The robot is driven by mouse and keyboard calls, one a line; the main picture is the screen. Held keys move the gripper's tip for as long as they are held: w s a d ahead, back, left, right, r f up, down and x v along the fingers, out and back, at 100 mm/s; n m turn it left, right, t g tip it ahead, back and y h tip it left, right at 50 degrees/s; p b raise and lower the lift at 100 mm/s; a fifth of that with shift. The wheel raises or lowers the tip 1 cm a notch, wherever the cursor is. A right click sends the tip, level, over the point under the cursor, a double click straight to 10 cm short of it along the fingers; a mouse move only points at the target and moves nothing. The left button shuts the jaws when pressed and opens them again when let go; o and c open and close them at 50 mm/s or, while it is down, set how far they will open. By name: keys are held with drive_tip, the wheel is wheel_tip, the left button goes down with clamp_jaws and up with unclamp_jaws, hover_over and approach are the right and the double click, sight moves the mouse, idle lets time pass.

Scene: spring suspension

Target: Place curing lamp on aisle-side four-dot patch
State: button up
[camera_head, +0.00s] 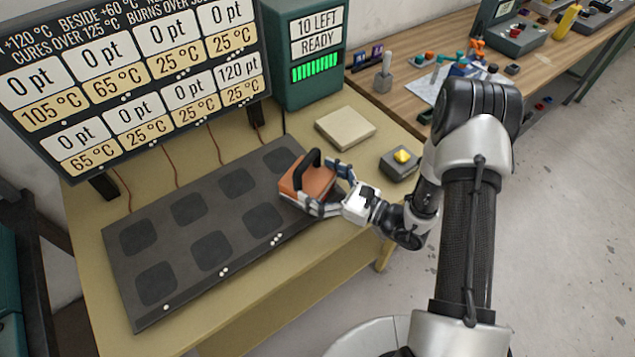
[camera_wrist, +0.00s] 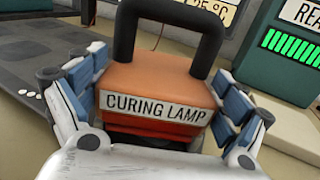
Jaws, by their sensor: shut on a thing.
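The curing lamp (camera_head: 309,179) is an orange block with a black arched handle. My gripper (camera_head: 329,189) is shut on its sides. In the wrist view the lamp (camera_wrist: 160,85) sits between both blue-padded fingers, with its name label facing me and its handle up. In the head view it covers the right end of the near row on the dark patch mat (camera_head: 190,251). One, two and three white dots show along the near edge, left to right; the near right patch and its dots are hidden. I cannot tell whether the lamp touches the mat.
A beige slab (camera_head: 345,128) and a grey box with a yellow button (camera_head: 400,162) stand right of the mat. A temperature board (camera_head: 135,80) and a green READY unit (camera_head: 305,55) stand behind. A cluttered wooden bench (camera_head: 410,95) is at the back right.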

drive_tip(key=shift+r, duration=0.1)
drive_tip(key=shift+f, duration=0.2)
drive_tip(key=o, duration=1.4)
drive_tip(key=shift+r, duration=0.1)
